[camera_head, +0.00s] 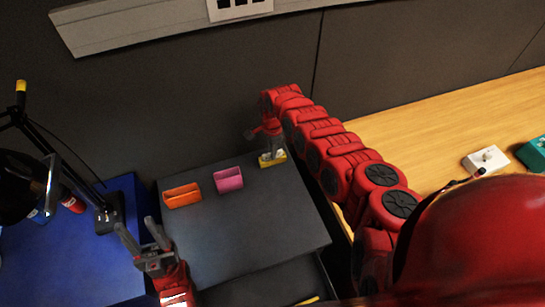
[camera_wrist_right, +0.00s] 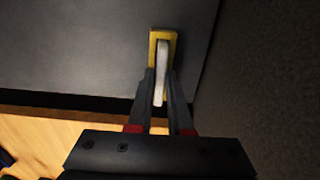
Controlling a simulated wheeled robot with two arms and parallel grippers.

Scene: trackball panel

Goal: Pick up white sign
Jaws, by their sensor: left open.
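The white sign (camera_wrist_right: 162,70) stands in a yellow holder (camera_wrist_right: 153,44) in the right wrist view. The yellow holder also shows in the head view (camera_head: 266,162), at the far right corner of the dark grey surface. My right gripper (camera_wrist_right: 161,80) has one finger on each side of the white sign, very close to it. Whether the fingers press on it cannot be told. In the head view my right gripper (camera_head: 271,148) is over the holder and hides most of the sign. My left gripper (camera_head: 136,228) is open and empty at the lower left.
An orange holder (camera_head: 182,196) and a pink holder (camera_head: 229,180) stand left of the yellow one on the dark surface (camera_head: 255,220). A black lamp (camera_head: 108,217) stands on a blue surface at left. A grey wall panel rises close behind. A wooden desk lies right.

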